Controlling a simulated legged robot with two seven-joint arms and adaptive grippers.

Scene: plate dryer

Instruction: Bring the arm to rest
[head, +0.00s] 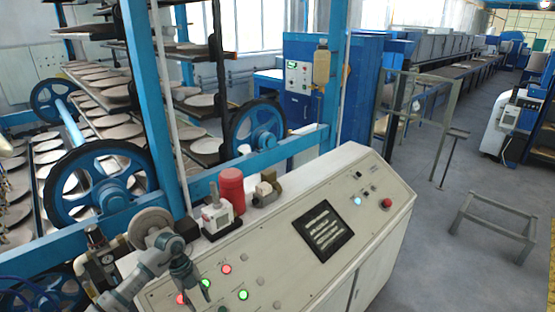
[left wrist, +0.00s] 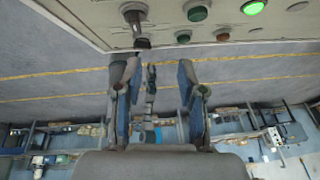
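My left arm comes in from the lower left in the head view, and its gripper (head: 187,284) hangs over the left end of the control console (head: 290,200). In the left wrist view the two fingers of the gripper (left wrist: 158,95) stand apart with nothing held between them. The console face (left wrist: 90,15) crosses the top of that view, with a dark switch (left wrist: 137,22), a dull green button (left wrist: 197,14) and a lit green button (left wrist: 253,7). The fingers look close to the switch; I cannot tell whether they touch it. My right gripper is not in view.
A red cylinder (head: 231,188) and small fittings stand along the console's back edge. Behind it is a blue frame with wheels (head: 258,130) and racks of plates (head: 125,132). A low metal stand (head: 495,222) is at the right.

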